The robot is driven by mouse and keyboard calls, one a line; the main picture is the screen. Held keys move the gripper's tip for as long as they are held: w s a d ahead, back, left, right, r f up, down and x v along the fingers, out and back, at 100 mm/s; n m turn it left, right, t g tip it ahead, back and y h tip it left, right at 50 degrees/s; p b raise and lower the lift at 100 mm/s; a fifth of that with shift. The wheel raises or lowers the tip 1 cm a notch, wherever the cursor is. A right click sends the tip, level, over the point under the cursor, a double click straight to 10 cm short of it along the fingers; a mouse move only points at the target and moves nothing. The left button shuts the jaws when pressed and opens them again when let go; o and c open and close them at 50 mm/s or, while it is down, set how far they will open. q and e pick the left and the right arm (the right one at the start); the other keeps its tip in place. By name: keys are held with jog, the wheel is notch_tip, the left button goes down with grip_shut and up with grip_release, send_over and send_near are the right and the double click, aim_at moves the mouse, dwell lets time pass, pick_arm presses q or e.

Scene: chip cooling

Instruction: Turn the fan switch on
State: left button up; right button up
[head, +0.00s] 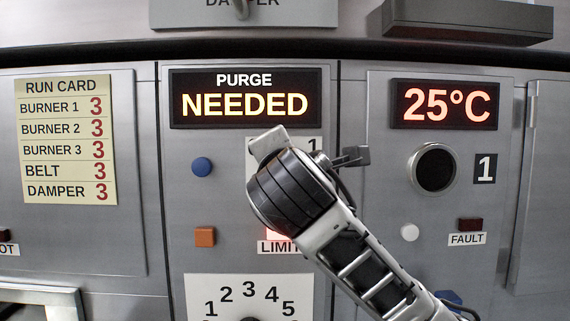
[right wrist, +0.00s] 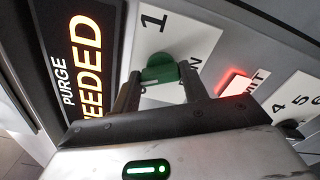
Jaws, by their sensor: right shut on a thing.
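A green switch handle (right wrist: 160,68) stands on a white plate marked 1 (right wrist: 150,35) in the right wrist view. My right gripper (right wrist: 161,76) has its two dark fingers on either side of the handle and is shut on it. A word on the plate below the handle is partly hidden by a finger, so I cannot read it whole. In the head view my right arm comes up from the lower right and covers the switch; only a corner of the white plate (head: 312,146) shows. My left gripper is not in view.
The PURGE NEEDED display (head: 245,98) is above my right gripper and the 25°C display (head: 444,104) is to its right. A blue button (head: 202,167) and an orange button (head: 205,236) are left. A lit red LIMIT lamp (right wrist: 236,86) and a numbered dial plate (head: 200,286) are below.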

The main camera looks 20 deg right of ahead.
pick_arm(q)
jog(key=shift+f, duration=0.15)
pick_arm(e)
jog(key=shift+f+m, duration=0.2)
jog(key=shift+m, duration=6.6)
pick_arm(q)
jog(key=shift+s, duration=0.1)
pick_arm(e)
jog(key=o, duration=1)
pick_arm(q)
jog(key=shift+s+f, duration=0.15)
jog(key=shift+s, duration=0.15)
pick_arm(e)
jog(key=shift+r, duration=0.1)
